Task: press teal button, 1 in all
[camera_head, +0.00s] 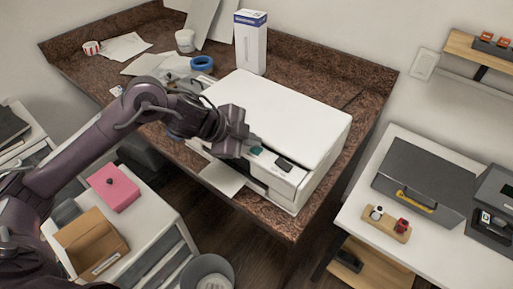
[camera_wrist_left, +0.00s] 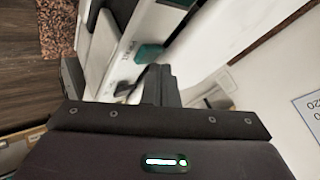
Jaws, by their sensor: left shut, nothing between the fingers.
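A white printer (camera_head: 290,112) sits on the brown speckled desk. The teal button (camera_head: 257,150) is on its front panel, left of a small dark display (camera_head: 284,164). In the left wrist view the teal button (camera_wrist_left: 148,53) shows just beyond my fingertips. My left gripper (camera_head: 250,141) is shut and empty, with its tips close by the teal button. In the left wrist view the closed fingers (camera_wrist_left: 158,76) point at the panel. I cannot tell whether they touch the button. My right gripper is not in view.
A white box (camera_head: 250,42), blue tape roll (camera_head: 202,63) and papers stand behind the printer. A paper tray (camera_head: 222,177) juts from its front. A pink box (camera_head: 114,188) and a brown open box (camera_head: 91,243) lie on the lower left cabinet. A grey case (camera_head: 425,182) lies on the right table.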

